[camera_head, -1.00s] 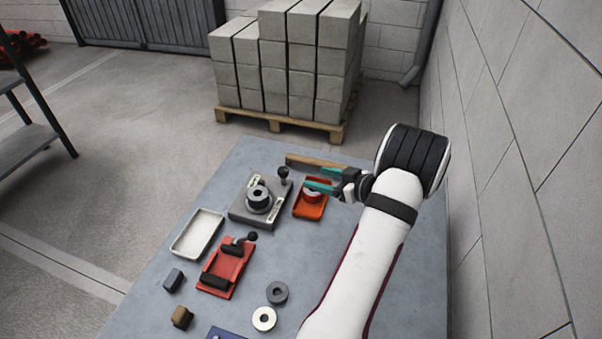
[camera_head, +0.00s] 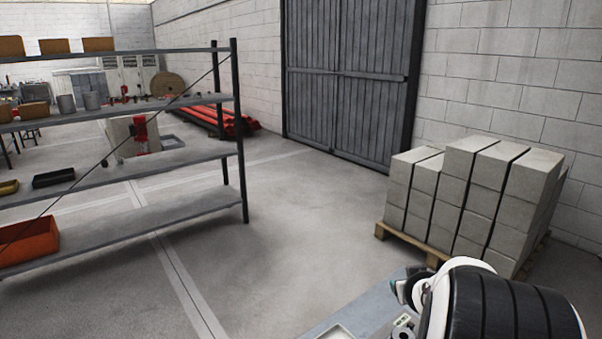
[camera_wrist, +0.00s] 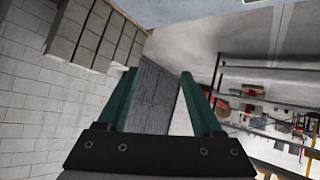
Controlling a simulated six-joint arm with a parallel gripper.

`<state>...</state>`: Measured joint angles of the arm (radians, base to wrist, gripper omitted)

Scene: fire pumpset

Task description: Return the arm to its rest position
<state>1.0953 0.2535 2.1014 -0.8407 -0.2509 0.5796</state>
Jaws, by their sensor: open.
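My gripper (camera_wrist: 160,76) shows in the wrist view with its two green fingers apart and nothing between them. It points across the room, with the grey metal gate (camera_wrist: 155,95) seen between the fingers. In the head view my wrist, a white and black rounded part, fills the lower right corner. The fingers cannot be made out there. Only a small part of the grey worktable (camera_head: 372,308) shows at the bottom edge; most of its top is out of frame.
A pallet of grey blocks (camera_head: 470,195) stands behind the table at right. A shelf rack (camera_head: 130,165) with bins stands at left. The gate (camera_head: 345,80) and red pipes (camera_head: 222,120) are at the back. The floor between rack and pallet is clear.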

